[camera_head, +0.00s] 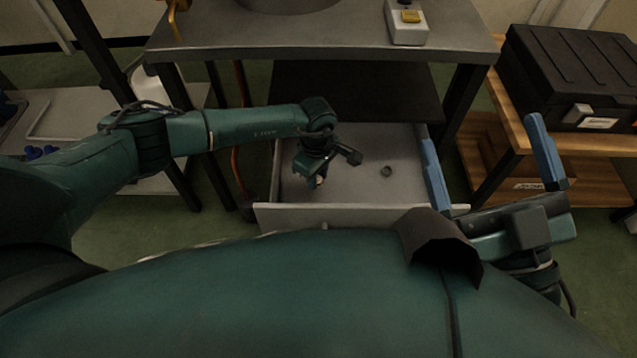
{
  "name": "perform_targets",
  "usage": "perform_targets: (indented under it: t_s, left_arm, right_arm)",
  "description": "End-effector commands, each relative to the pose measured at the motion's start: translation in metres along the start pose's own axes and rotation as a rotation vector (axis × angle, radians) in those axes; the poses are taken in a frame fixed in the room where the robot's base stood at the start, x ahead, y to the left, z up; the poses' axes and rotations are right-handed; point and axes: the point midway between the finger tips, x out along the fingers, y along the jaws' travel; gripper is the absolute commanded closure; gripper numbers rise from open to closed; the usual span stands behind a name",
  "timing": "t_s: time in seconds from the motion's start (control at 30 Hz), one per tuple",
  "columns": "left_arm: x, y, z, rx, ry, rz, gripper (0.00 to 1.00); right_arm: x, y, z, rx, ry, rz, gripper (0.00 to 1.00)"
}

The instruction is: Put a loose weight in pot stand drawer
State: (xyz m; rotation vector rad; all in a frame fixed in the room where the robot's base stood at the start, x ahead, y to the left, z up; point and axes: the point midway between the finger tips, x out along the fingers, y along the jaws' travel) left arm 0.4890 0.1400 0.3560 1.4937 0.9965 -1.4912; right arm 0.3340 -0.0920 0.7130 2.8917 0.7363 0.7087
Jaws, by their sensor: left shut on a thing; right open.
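The pot stand drawer (345,214) is pulled open under the stand. My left gripper (319,179) reaches in over the left part of the drawer, pointing down. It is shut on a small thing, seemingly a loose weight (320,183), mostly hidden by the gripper. I cannot tell whether this thing touches the drawer floor.
The pot stand's grey top (330,40) carries the base of a large metal vessel (290,4) and a white device (407,22). A wooden shelf (500,125) with a black case (575,75) stands at right. A low grey shelf (80,120) is at left.

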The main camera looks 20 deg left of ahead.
Motion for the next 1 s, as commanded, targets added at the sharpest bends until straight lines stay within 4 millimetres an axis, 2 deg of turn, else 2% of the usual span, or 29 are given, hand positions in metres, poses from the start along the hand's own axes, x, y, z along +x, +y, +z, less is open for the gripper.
perform_targets:
  t_s: [0.03,0.17,0.57,0.6,0.83,1.0]
  left_arm:
    - [0.012,-0.001,0.001,-0.001,-0.001,-0.002,0.96]
    - [0.029,0.000,0.001,-0.001,-0.002,-0.001,0.96]
    - [0.033,0.000,0.000,0.001,-0.001,0.000,0.96]
    - [0.031,0.000,0.000,0.000,-0.001,-0.001,0.69]
    - [0.031,0.000,0.000,0.000,0.000,-0.001,0.51]
    - [0.031,-0.001,0.000,0.000,0.000,-0.001,0.51]
  right_arm:
    - [0.001,0.001,-0.001,-0.023,0.033,-0.004,0.02]
    - [0.006,0.004,-0.011,-0.069,0.105,-0.012,0.02]
    - [0.008,0.006,-0.017,-0.090,0.138,-0.015,0.02]
    - [0.009,0.006,-0.018,-0.091,0.140,-0.015,0.02]
    - [0.008,0.006,-0.018,-0.089,0.137,-0.015,0.02]
    - [0.008,0.006,-0.018,-0.088,0.137,-0.015,0.02]
